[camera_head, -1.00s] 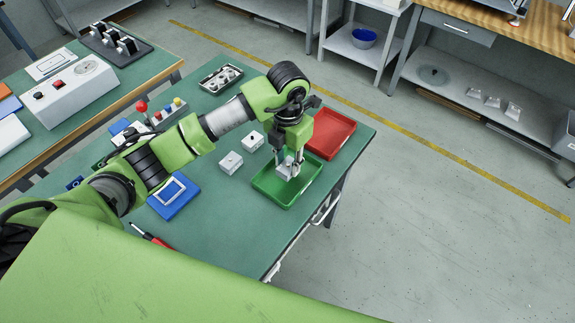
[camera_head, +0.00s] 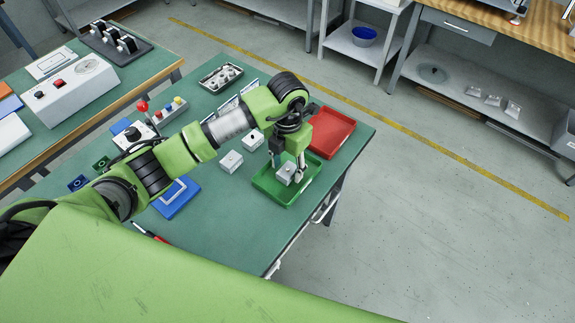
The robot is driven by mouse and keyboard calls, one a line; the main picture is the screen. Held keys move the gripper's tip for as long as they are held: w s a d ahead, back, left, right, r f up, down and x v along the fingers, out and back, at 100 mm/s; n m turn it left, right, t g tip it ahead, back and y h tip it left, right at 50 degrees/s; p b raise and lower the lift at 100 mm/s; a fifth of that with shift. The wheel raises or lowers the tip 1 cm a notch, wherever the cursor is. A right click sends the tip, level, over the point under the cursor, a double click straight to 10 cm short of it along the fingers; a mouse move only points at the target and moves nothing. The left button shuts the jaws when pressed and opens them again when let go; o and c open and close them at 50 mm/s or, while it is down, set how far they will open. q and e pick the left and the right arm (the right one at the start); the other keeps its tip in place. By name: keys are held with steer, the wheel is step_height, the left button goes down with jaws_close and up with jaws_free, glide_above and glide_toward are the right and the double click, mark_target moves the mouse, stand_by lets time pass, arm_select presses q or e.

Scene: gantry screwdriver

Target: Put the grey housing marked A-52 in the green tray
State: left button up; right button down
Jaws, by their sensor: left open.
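The green tray (camera_head: 264,186) lies on the table near its right edge. A grey housing (camera_head: 286,174) is inside the tray; its marking is too small to read. My left gripper (camera_head: 287,160) is open over the tray, with its fingers just above and around the housing's upper part; I cannot tell whether they touch it. My right gripper is not in view.
A red tray (camera_head: 334,128) lies beside the green tray at the back. A blue tray-like block (camera_head: 175,198) lies to the left, and a red screwdriver (camera_head: 150,233) near the front. A control box (camera_head: 135,135) and a black parts tray (camera_head: 220,78) stand further back.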

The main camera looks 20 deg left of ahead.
mark_target(287, 170)
arm_select(q)
step_height(287, 170, up, 12)
steer(key=b, duration=0.2)
stand_by(0.6)
